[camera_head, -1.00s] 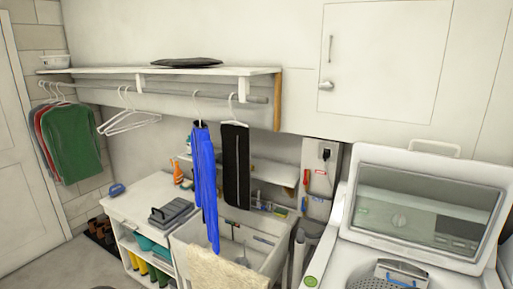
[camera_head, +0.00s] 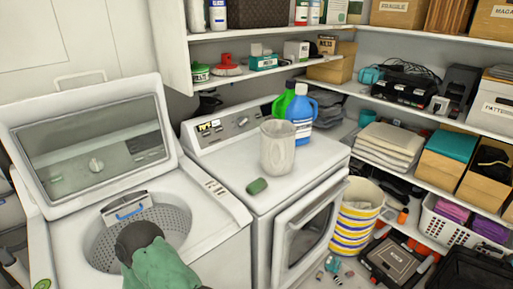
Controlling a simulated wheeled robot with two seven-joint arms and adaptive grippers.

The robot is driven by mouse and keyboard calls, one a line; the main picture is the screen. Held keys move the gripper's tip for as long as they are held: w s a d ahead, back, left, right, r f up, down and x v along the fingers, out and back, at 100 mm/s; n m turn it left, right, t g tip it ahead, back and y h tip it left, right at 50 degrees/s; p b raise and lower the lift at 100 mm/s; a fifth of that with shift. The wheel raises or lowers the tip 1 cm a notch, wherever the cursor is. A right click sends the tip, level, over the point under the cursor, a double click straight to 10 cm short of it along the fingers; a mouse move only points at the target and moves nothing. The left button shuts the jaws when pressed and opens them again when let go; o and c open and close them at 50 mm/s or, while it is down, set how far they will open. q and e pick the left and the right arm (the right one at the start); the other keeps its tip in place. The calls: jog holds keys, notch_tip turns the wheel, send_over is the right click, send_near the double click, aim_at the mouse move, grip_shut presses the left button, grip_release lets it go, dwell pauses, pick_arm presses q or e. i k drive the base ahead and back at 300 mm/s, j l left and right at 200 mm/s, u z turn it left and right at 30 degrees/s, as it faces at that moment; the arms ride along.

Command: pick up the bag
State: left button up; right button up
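No item is clearly recognisable as the bag. A round holder (camera_head: 353,222) with yellow, white and blue stripes stands low beside the right-hand machine, partly hidden by it. I cannot tell whether it is a bag or a basket.
The top-loading washer (camera_head: 217,226) has its lid up. The front-loading machine (camera_head: 238,188) carries a whitish container (camera_head: 279,147), blue and green bottles and a small green block (camera_head: 257,186). Shelves hold many boxes. A white basket (camera_head: 450,222) and black cases stand low right.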

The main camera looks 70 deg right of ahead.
aim_at(277, 136)
jog(key=z, duration=2.55)
jog(key=i+l+u, duration=0.15)
jog(key=u, duration=1.55)
jog(key=l+u, duration=0.25)
jog(key=l, duration=0.2)
jog(key=k+l+u, duration=0.1)
jog(key=l+u, duration=0.2)
jog(key=k+l+u, duration=0.1)
jog(key=l+u, duration=0.15)
jog(key=l, duration=0.25)
jog(key=k+l+u, duration=0.15)
jog(key=l+u, duration=0.15)
jog(key=k+l+u, duration=0.25)
jog(key=l, duration=0.2)
jog(key=k+l+u, duration=0.25)
jog(key=i+l, duration=0.1)
